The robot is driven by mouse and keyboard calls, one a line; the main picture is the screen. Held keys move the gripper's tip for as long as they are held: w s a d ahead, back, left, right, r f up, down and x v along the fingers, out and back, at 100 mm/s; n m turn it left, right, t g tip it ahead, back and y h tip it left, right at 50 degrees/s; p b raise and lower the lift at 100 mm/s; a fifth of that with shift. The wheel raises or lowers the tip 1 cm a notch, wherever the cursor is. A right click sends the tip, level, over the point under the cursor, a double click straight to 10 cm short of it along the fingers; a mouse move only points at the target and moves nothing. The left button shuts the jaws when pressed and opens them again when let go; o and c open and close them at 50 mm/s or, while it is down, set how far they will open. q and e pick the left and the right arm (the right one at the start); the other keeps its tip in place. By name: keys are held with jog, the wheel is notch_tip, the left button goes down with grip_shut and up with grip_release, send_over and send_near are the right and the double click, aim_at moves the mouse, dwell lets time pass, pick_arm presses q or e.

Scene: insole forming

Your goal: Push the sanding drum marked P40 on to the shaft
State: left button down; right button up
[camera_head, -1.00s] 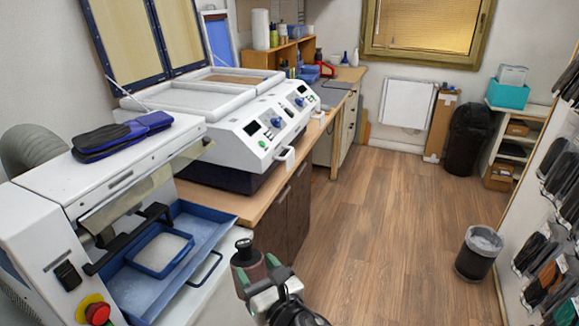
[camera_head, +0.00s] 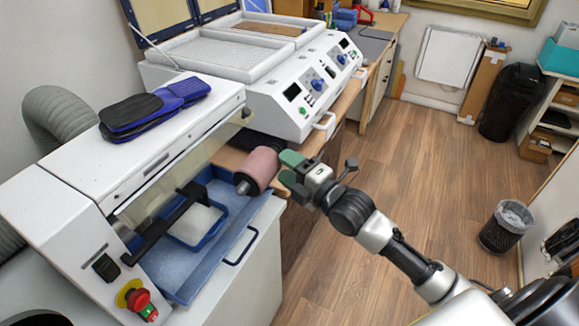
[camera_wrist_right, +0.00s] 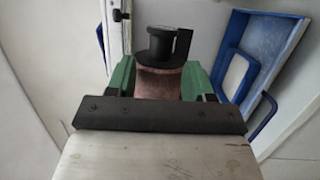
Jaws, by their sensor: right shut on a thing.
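My right gripper (camera_head: 290,169) is shut on the sanding drum (camera_head: 263,167), a reddish-brown cylinder with a black hub at its far end. The drum is held tilted, over the right edge of the white machine's blue tray. In the right wrist view the drum (camera_wrist_right: 158,84) sits between the green fingers, its black hub (camera_wrist_right: 160,42) pointing away from the gripper. A black bar (camera_head: 165,220) runs along the machine's front above the tray; I cannot tell whether it is the shaft. No P40 mark is legible. My left gripper is out of view.
The blue tray (camera_head: 258,212) with a smaller inner tray sticks out of the white machine (camera_head: 105,175). A red stop button (camera_head: 139,300) is on its front. A white control console (camera_head: 290,95) stands behind. The wooden floor to the right is open, with a grey bin (camera_head: 505,228).

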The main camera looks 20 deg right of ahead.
jog(key=w+a, duration=0.2)
jog(key=w+a+b, duration=0.1)
jog(key=w+a, duration=0.1)
jog(key=shift+w, duration=0.4)
jog(key=w+a, duration=0.2)
jog(key=w, duration=0.1)
jog(key=shift+w+a+b, duration=0.15)
jog(key=shift+a+b, duration=0.1)
jog(key=shift+b, duration=0.05)
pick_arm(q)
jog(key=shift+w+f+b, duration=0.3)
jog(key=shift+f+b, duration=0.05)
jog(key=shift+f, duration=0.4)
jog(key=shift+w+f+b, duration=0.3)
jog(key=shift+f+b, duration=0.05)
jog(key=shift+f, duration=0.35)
pick_arm(e)
jog(key=shift+w+a, duration=0.85)
jog(key=shift+w, duration=0.2)
jog(key=shift+w+a, duration=0.8)
jog(key=shift+w, duration=0.25)
jog(key=shift+c, duration=0.5)
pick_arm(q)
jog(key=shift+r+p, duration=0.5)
pick_arm(e)
jog(key=shift+s+a, duration=0.5)
jog(key=shift+s, duration=0.1)
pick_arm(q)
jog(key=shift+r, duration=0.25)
